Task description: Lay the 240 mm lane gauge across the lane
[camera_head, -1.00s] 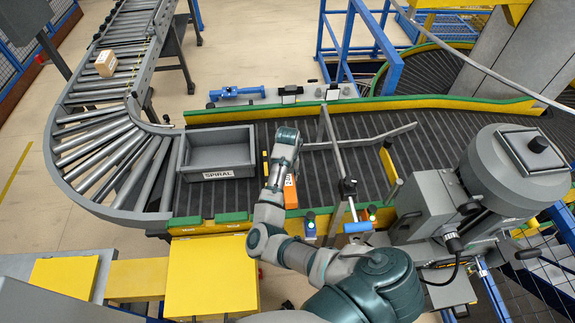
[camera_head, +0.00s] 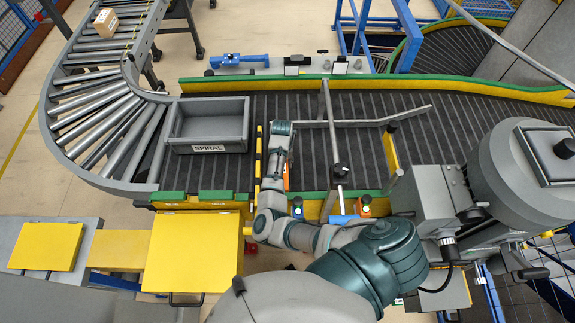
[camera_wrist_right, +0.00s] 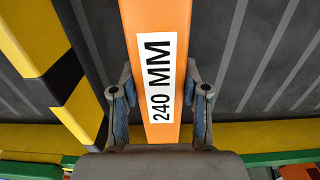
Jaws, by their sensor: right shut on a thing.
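The lane gauge is an orange bar (camera_wrist_right: 155,25) with a white "240 MM" label. My right gripper (camera_wrist_right: 160,100) is shut on it, one finger pad on each side. In the wrist view the bar runs from the gripper up past the top edge, above the dark ribbed lane. In the head view only a sliver of the gauge (camera_head: 286,178) shows beside my right forearm, which hides the gripper. The lane (camera_head: 360,150) is a dark slatted belt between green-and-yellow side guards. Whether the gauge touches the lane, I cannot tell. My left gripper is out of view.
A grey tote labelled SPIRAL (camera_head: 208,147) sits on the lane left of my forearm. A black-and-yellow bar (camera_wrist_right: 62,75) stands close left of the gauge. A grey diverter rail (camera_head: 360,123) lies to the right. A roller curve (camera_head: 85,120) joins at the left.

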